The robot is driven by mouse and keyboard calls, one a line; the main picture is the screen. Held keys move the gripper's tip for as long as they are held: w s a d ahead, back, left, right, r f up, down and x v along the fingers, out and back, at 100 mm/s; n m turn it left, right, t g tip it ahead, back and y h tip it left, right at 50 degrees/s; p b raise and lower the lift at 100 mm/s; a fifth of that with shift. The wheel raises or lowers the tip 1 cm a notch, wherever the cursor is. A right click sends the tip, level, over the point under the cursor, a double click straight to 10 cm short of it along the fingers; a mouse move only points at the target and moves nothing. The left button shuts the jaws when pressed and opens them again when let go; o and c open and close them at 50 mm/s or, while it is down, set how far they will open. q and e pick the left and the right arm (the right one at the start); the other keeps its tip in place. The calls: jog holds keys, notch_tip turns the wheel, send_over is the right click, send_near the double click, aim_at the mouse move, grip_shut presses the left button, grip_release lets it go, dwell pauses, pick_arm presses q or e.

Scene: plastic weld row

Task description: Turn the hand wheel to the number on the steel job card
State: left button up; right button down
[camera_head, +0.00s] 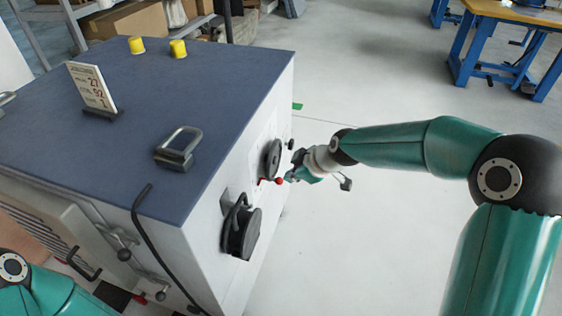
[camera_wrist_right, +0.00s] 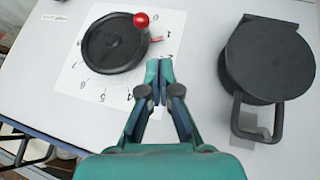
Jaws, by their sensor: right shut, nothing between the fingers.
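The black hand wheel (camera_wrist_right: 112,45) is mounted on a white dial sheet with printed numbers (camera_wrist_right: 75,72) in the right wrist view. Its red knob (camera_wrist_right: 141,19) sits at the rim, near a small red mark. In the head view the wheel (camera_head: 273,157) is on the cabinet's right face. The job card (camera_head: 92,87) stands upright on the cabinet top; it seems to show 27, 92 and 1, but its labels are too small to read. My right gripper (camera_wrist_right: 160,70) is shut and empty, its tips just beside the wheel and apart from the knob. My left gripper is out of view.
A round black fitting with a handle (camera_wrist_right: 270,62) sits beside the wheel on the same face. The blue cabinet top (camera_head: 140,140) carries a metal handle (camera_head: 177,148) and two yellow caps (camera_head: 137,45).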

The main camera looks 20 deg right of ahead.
notch_tip(320, 180, up, 4)
jog(key=f, duration=0.1)
jog(key=n, duration=0.1)
send_over(278, 180)
jog(key=s+a, duration=0.1)
jog(key=s, duration=0.1)
jog(key=f, duration=0.7)
jog(key=shift+w+f, duration=0.15)
jog(key=shift+w, duration=0.05)
pick_arm(q)
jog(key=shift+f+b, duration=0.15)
jog(key=shift+b, duration=0.3)
pick_arm(e)
jog(key=shift+w+d+f, duration=0.15)
jog(key=shift+d+f, duration=0.2)
jog(key=shift+f, duration=0.4)
jog(key=shift+w+d+f, duration=0.1)
jog(key=shift+d+f, duration=0.25)
jog(key=shift+f, duration=0.4)
jog(key=f+b, duration=0.1)
jog(key=b, duration=0.2)
jog(key=shift+d+f, duration=0.1)
jog(key=shift+f, duration=0.25)
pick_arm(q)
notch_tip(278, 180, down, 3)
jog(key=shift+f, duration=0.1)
pick_arm(e)
jog(key=shift+r, duration=0.15)
